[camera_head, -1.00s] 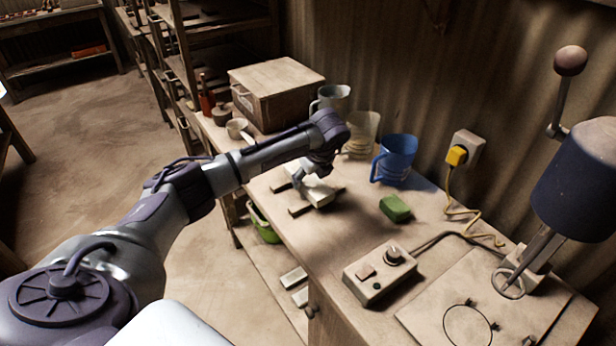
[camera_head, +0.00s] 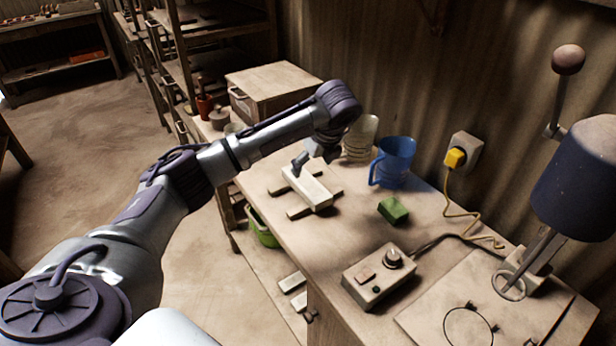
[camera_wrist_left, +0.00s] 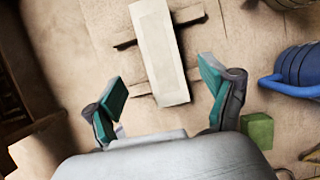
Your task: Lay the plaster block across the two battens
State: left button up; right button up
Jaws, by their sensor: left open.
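The white plaster block (camera_head: 308,188) lies across the two wooden battens on the bench. The near batten (camera_head: 296,212) and the far batten (camera_head: 330,190) show at its sides. In the left wrist view the block (camera_wrist_left: 159,55) crosses both the upper batten (camera_wrist_left: 188,14) and the lower batten (camera_wrist_left: 193,75). My left gripper (camera_head: 312,160) is above the block's far end, open and empty. In the left wrist view its teal-padded fingers (camera_wrist_left: 163,93) are spread wide, apart from the block. My right gripper is not in view.
A green block (camera_head: 394,209) and a blue jug (camera_head: 395,162) stand to the right. A pale jug (camera_head: 361,138) and a lidded wooden box (camera_head: 274,90) are behind.

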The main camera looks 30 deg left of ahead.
pick_arm(q)
jog(key=shift+v, duration=2.1)
